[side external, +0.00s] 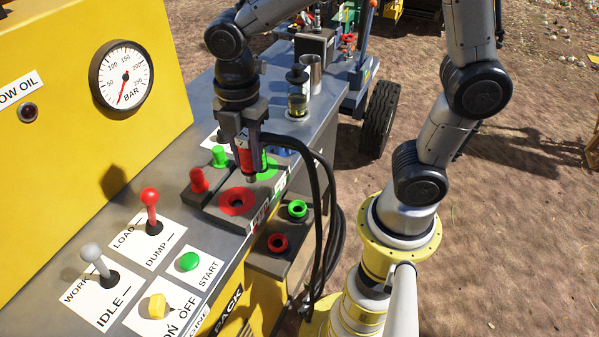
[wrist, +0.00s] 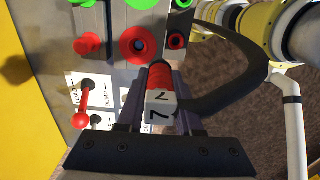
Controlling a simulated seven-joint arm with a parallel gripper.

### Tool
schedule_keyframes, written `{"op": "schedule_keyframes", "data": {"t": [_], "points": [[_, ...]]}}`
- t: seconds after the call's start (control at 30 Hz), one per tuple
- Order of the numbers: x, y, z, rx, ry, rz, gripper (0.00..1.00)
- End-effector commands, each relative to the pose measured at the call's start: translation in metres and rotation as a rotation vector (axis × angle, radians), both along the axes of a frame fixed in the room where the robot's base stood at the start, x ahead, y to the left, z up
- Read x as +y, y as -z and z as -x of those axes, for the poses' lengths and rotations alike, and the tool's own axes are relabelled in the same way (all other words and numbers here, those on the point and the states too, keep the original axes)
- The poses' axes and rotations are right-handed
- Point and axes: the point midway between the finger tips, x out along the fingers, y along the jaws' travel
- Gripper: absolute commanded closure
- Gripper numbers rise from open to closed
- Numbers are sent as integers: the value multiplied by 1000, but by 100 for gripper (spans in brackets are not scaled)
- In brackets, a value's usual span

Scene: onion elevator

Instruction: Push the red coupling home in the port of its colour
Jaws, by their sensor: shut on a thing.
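My gripper (side external: 245,145) is shut on the red coupling (side external: 244,160), which hangs upright with its grey nose down. The coupling also shows in the wrist view (wrist: 160,74), with a white numbered tag between the fingers. The red port (side external: 238,201) is a red ring with a dark hole in the grey block; in the wrist view it (wrist: 139,46) lies just beyond the coupling. The nose is apart from the port, above its far edge in the side view. A black hose (side external: 322,190) runs from the coupling's back and loops down to the right.
A green port (side external: 267,167) lies just behind the red one. A red cap (side external: 199,180) and a green cap (side external: 219,157) stand to the left. Red (side external: 278,242) and green (side external: 298,209) sockets sit lower in front. Levers, including a red one (side external: 150,197), stand on the near panel.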

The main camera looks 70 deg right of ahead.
Motion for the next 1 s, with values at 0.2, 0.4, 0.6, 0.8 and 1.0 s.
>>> {"op": "schedule_keyframes", "data": {"t": [0.2, 0.4, 0.6, 0.8, 1.0], "points": [[4, 4, -43, 1, 20, 0, 100], [1, 17, -47, -1, 31, 0, 100], [1, 30, -47, 0, 31, 0, 100], [1, 49, -47, 1, 31, 0, 100], [1, 64, -46, 1, 31, 0, 100]]}}
